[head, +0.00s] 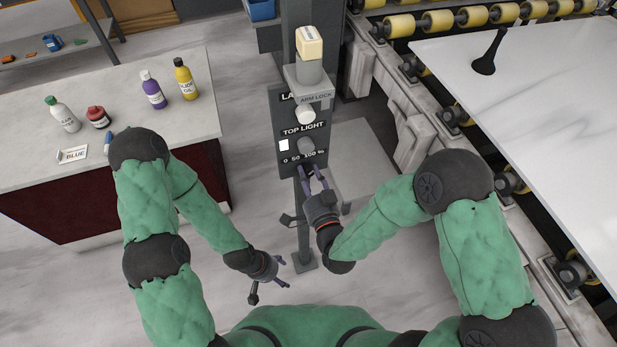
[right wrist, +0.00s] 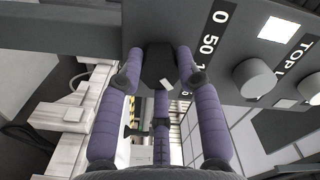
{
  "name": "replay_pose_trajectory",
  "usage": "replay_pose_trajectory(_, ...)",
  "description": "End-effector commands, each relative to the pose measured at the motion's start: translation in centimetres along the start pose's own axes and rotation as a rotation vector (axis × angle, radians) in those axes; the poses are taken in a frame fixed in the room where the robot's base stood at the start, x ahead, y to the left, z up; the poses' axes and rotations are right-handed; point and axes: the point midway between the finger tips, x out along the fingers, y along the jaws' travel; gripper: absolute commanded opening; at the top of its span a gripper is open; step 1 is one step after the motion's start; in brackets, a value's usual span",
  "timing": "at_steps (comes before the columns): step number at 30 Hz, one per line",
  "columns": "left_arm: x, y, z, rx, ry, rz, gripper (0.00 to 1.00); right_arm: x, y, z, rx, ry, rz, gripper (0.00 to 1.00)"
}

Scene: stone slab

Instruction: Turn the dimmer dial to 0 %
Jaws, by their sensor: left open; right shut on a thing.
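The dimmer dial (right wrist: 156,62) is a dark, faceted knob with a small white mark on its lower part in the right wrist view. Beside it on the grey panel (right wrist: 190,22) runs the scale, with 0 at the top and 50 below; the last figure is partly covered. My right gripper (head: 312,174) is shut on the dial, with purple fingers on both sides of it. In the head view the dial is hidden at the fingertips, just below the "0 50 100 %" print. My left gripper (head: 272,280) is open and empty, low and left of the panel post.
A grey knob (head: 306,146) and a white square (head: 284,146) sit above the scale by "TOP LIGHT". Another knob (head: 305,114) is under "ARM LOCK". A counter (head: 120,105) with bottles stands left. The stone slab (head: 560,100) on rollers lies right.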

Motion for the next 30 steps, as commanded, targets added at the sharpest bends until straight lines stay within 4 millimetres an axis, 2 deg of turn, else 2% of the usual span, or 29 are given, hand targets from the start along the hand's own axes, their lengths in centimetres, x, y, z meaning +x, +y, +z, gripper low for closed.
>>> replay_pose_trajectory(30, 4.6, -1.6, -0.2, 0.000, 0.000, 0.000, 0.70, 0.1, 0.0, -0.1, -0.958, 0.006, 0.001, 0.03)
